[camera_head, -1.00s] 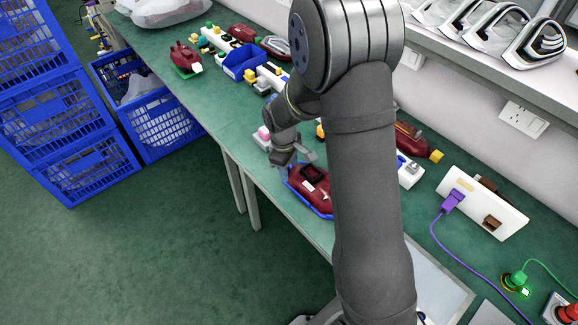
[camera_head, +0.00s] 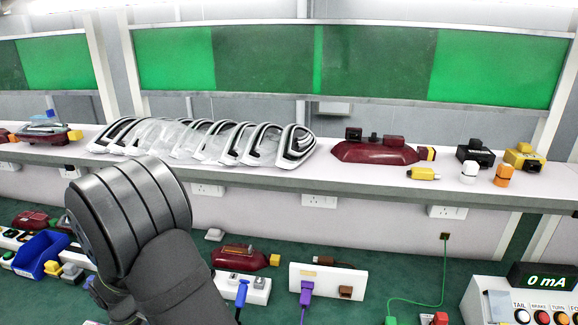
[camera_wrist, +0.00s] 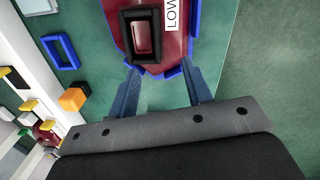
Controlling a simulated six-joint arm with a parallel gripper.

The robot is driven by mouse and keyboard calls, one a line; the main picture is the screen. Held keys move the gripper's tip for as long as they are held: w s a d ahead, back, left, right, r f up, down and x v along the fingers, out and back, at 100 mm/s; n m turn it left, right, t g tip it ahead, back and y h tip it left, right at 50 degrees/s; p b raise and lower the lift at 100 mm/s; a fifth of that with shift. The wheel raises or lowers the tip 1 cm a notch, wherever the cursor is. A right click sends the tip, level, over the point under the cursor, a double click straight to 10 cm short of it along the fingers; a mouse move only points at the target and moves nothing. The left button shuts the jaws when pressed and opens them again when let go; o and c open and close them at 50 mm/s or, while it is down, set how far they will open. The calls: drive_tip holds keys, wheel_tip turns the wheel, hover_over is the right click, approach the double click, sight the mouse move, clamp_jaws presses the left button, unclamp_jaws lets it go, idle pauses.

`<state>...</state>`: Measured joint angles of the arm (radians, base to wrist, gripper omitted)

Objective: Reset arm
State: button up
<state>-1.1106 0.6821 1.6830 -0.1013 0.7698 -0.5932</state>
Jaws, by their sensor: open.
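My gripper (camera_wrist: 161,70) shows in the wrist view with its two blue-grey fingers spread apart. Past the fingertips lies a dark red tail lamp (camera_wrist: 174,48) with a black rectangular frame (camera_wrist: 141,36), a white label reading "LOW" and blue holder pieces along its edges. The near end of the lamp shows between the fingertips; I cannot tell whether they touch it. Nothing is clearly held. In the head view my arm fills the lower left, and the gripper and this lamp are out of sight.
A shelf (camera_head: 370,186) carries several clear lamp covers (camera_head: 240,143), another red lamp (camera_head: 375,151) and connectors. On the green bench stand a blue bin (camera_head: 40,255), a red lamp (camera_head: 240,257), a white fixture (camera_head: 327,281) and a meter box (camera_head: 520,302).

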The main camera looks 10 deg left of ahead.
drive_tip(key=w+d+r+m, duration=0.9)
drive_tip(key=r+m, duration=0.2)
drive_tip(key=shift+w+d+r+m, duration=0.15)
drive_tip(key=shift+w+d+m, duration=0.15)
drive_tip(key=shift+d, duration=0.1)
